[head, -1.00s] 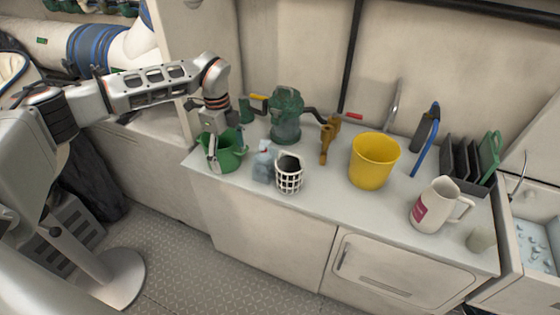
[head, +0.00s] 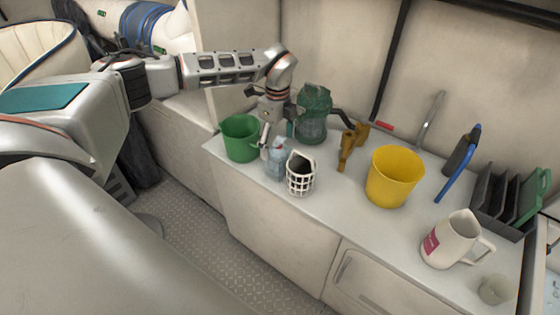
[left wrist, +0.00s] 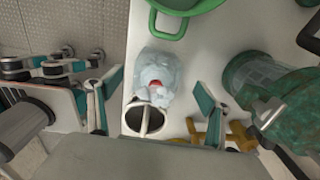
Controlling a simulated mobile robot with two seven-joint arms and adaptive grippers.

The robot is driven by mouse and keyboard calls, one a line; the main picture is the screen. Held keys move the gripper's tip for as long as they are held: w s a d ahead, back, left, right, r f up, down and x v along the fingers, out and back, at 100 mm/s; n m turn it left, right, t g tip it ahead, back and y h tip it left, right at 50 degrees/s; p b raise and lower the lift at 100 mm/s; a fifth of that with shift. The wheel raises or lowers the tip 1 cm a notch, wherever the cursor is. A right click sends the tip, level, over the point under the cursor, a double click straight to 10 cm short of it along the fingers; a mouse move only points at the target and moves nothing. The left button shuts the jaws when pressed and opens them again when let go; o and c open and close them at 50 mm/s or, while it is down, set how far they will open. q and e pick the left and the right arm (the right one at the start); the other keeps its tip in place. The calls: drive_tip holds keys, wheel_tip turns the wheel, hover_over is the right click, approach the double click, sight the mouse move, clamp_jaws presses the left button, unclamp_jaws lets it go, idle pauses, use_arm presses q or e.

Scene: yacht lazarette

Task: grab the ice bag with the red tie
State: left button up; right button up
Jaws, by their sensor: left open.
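The ice bag (head: 277,160) is a pale blue, translucent bag on the white counter, between the green bucket and the white basket. In the left wrist view the ice bag (left wrist: 158,66) lies ahead of my fingers, with a red tie (left wrist: 155,84) at its near end. My left gripper (head: 275,138) is at the bag in the head view and partly covers its top. In the left wrist view the left gripper (left wrist: 155,106) has its fingers spread wide, with nothing held between them. I cannot tell whether a finger touches the bag. My right gripper is not in view.
A green bucket (head: 241,140) stands left of the bag, and a white lattice basket (head: 300,175) close on its right. A green strainer (head: 312,115) and a bronze fitting (head: 347,150) stand behind. A yellow bucket (head: 394,178) and white pitcher (head: 452,240) are farther right.

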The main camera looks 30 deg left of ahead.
sight(279, 150)
use_arm(q)
drive_tip(key=f, duration=0.4)
drive_tip(key=shift+s+d+f, duration=0.15)
drive_tip(key=shift+s+d, duration=0.15)
drive_tip(key=shift+f, duration=0.4)
drive_tip(key=shift+r, duration=0.1)
drive_tip(key=c, duration=1.5)
drive_tip(key=shift+o, duration=0.2)
